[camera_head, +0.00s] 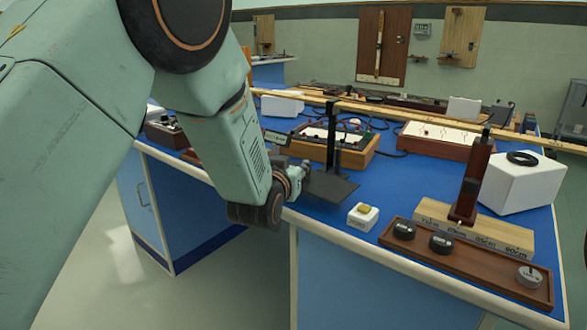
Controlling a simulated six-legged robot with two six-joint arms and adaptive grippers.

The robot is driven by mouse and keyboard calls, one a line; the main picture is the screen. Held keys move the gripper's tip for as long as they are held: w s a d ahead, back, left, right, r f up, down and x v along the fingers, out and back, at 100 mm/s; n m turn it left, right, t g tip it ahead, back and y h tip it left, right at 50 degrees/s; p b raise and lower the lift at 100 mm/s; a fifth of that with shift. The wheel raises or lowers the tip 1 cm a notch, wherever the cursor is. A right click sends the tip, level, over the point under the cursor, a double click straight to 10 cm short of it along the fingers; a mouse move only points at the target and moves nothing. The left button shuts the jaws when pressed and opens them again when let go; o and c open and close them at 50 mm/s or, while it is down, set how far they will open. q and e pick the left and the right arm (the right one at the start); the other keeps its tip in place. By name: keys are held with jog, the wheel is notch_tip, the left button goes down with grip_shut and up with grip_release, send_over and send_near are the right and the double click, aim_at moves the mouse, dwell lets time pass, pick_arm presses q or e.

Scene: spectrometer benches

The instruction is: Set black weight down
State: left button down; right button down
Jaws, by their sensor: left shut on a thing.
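Two black weights (403,230) (440,242) sit towards the left end of a brown wooden tray (483,272) at the bench's front right edge. A grey weight (528,277) sits at the tray's right end. My left gripper (304,174) is over the front edge of the blue bench, left of the tray, beside the dark base plate (330,188) of a black stand (332,135). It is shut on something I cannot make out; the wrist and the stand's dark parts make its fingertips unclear. My right gripper does not show.
A small white block with a yellow top (363,215) stands between the stand and the tray. A wooden ruler block (475,230) with a dark red upright (470,185) lies behind the tray. A white box (522,183) stands behind it. Blue bench top (385,185) is bare near the stand.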

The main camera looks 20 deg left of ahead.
pick_arm(q)
jog(key=shift+s+d, duration=0.1)
jog(key=c, duration=1.4)
grip_release()
jog(key=shift+f, duration=0.1)
jog(key=o, duration=0.5)
jog(key=shift+o, duration=0.2)
jog(key=shift+r, duration=0.3)
jog(key=s+r+p, duration=0.1)
jog(key=s+p, duration=0.2)
jog(key=s, duration=0.8)
jog(key=shift+s+d+r, duration=0.15)
jog(key=shift+s+r, duration=0.2)
jog(key=shift+s, duration=0.05)
jog(key=shift+f, duration=0.15)
